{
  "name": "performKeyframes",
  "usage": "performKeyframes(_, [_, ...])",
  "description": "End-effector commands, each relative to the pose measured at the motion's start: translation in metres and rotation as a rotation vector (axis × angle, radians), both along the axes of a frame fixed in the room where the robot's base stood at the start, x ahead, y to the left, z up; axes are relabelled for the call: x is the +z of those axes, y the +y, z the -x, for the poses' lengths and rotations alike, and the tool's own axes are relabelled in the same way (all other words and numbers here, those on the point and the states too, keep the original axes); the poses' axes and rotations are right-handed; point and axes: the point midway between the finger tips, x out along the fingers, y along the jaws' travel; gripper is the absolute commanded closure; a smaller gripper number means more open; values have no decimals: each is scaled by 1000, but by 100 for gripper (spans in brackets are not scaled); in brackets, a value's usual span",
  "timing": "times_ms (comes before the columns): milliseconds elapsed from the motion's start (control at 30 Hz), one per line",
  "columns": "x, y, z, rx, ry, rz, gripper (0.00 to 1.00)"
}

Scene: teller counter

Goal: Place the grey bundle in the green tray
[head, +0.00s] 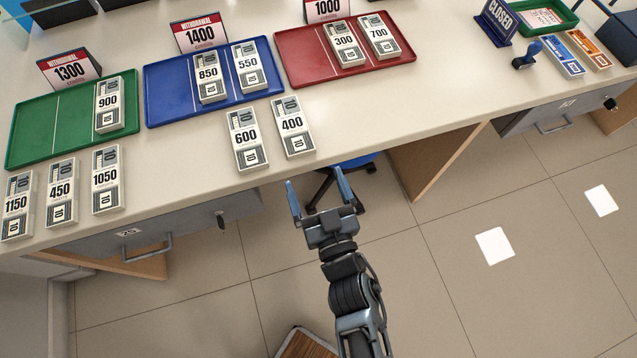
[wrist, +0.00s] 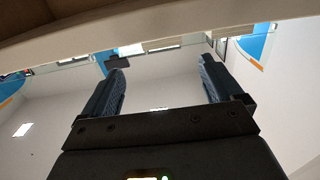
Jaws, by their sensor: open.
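The green tray (head: 40,123) lies at the left of the counter, behind a sign reading 1300 is propped at its back edge. One grey bundle marked 900 (head: 109,104) lies in its right half; its left half is bare. Grey bundles 1150 (head: 18,206), 450 (head: 61,193) and 1050 (head: 107,179) lie on the counter in front of it. Grey bundles 600 (head: 246,140) and 400 (head: 293,127) lie in front of the blue tray (head: 170,92). My gripper (head: 318,195) is open and empty, off the counter's front edge. The wrist view shows its spread fingers (wrist: 160,90).
The blue tray holds bundles 850 and 550. The red tray (head: 300,65) holds 300 and 700. A stamp (head: 526,55) and a CLOSED sign (head: 495,22) stand at the right. Bare counter lies between bundles 1050 and 600.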

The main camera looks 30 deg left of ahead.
Motion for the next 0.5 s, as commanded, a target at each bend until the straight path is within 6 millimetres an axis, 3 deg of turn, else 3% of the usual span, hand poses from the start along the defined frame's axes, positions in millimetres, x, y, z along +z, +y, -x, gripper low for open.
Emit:
performKeyframes(367, [0,-7,4,-6,1,0,7])
performKeyframes(500, [-2,-39,15,-67,21,0,7])
